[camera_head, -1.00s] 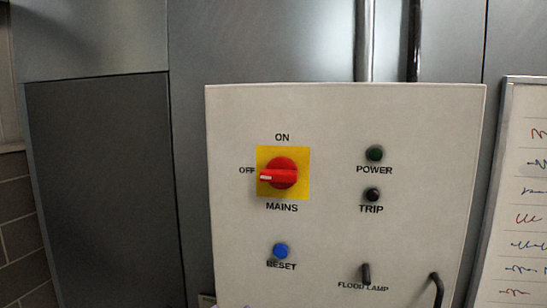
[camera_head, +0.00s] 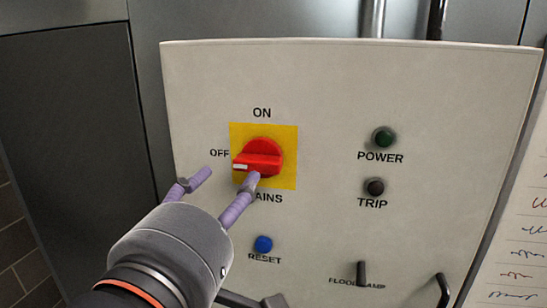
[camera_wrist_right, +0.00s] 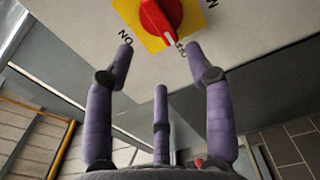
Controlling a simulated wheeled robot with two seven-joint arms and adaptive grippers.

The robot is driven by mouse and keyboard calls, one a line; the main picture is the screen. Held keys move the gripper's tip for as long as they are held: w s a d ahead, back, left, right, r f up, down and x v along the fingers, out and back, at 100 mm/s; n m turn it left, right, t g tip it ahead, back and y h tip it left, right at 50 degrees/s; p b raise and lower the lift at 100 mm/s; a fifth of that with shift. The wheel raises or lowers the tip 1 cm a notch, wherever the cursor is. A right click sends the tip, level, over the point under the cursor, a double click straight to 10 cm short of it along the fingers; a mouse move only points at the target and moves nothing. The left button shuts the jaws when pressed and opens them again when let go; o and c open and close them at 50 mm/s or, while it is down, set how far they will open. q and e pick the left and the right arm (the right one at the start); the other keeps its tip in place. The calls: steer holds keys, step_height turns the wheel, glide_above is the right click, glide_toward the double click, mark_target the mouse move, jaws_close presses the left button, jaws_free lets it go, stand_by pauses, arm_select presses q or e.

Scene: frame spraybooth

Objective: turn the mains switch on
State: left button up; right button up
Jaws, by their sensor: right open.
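The mains switch is a red rotary knob (camera_head: 262,156) on a yellow square plate (camera_head: 288,172), on the front of a pale panel. Its white-tipped handle points left at OFF; ON is printed above. My right gripper (camera_head: 229,176) has purple fingers and is open and empty, just below and left of the knob. One fingertip overlaps the knob's lower edge in the head view; I cannot tell whether it touches. In the right wrist view the knob (camera_wrist_right: 158,18) is beyond the spread fingers (camera_wrist_right: 160,55), with its white tip towards them. My left gripper is out of view.
The panel (camera_head: 330,90) also carries a green POWER lamp (camera_head: 384,138), a dark TRIP lamp (camera_head: 375,187), a blue RESET button (camera_head: 263,244) and a black FLOOD LAMP toggle (camera_head: 361,272). A dark handle (camera_head: 442,288) stands out at lower right. A written sheet (camera_head: 520,225) is at right.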

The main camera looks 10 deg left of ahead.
mark_target(249, 164)
steer(key=w+p, duration=0.1)
steer(key=w, duration=0.6)
steer(key=shift+d, duration=0.15)
steer(key=shift+w+p, duration=0.5)
steer(key=shift+w, duration=0.4)
steer(key=shift+w+f, duration=0.1)
steer(key=shift+w, duration=0.2)
steer(key=shift+s, duration=0.15)
jaws_close()
